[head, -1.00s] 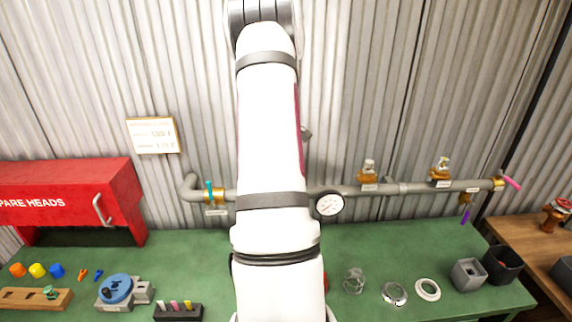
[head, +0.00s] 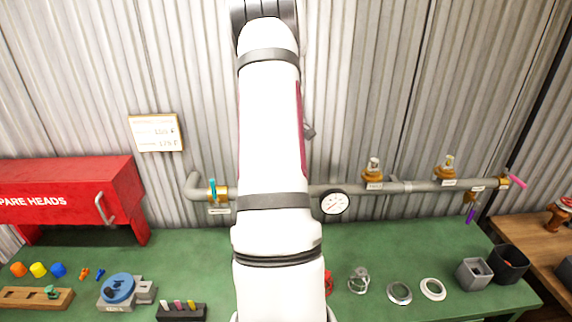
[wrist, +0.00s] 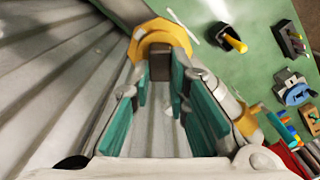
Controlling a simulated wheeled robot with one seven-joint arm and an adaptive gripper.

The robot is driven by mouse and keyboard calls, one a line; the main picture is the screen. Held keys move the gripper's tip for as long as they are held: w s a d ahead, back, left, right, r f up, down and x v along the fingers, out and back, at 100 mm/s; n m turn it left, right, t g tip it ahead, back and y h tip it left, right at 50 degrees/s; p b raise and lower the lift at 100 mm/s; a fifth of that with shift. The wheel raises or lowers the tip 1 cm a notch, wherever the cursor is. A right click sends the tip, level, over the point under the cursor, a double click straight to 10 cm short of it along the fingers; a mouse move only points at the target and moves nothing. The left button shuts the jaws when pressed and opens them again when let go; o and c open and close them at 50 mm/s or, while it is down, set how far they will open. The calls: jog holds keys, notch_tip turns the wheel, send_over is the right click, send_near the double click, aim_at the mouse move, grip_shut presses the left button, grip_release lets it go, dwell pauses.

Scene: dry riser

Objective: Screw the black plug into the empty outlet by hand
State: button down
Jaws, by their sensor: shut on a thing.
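In the wrist view, my gripper (wrist: 163,82) has its teal-padded fingers closed on the black plug (wrist: 160,64), a small dark piece between the fingertips. Directly behind the plug is the brass outlet (wrist: 163,30), a yellow ring on the grey pipe. The plug lines up with the middle of this outlet. I cannot tell whether it touches or has entered the thread. In the head view my white arm hides the gripper, the plug and this outlet.
The green bench (head: 400,250) holds several rings, cups and small parts. A red cabinet (head: 70,190) stands left.

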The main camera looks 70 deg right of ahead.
jog(key=shift+m+b, duration=0.3)
jog(key=shift+m, duration=1)
jog(key=shift+d+f, duration=0.1)
jog(key=m+b, duration=0.2)
jog(key=m, duration=0.2)
jog(key=shift+f+m, duration=0.1)
jog(key=shift+m, duration=0.3)
jog(key=shift+s+d+m+b, duration=0.1)
jog(key=shift+s+m+b, duration=0.15)
jog(key=shift+m, duration=0.25)
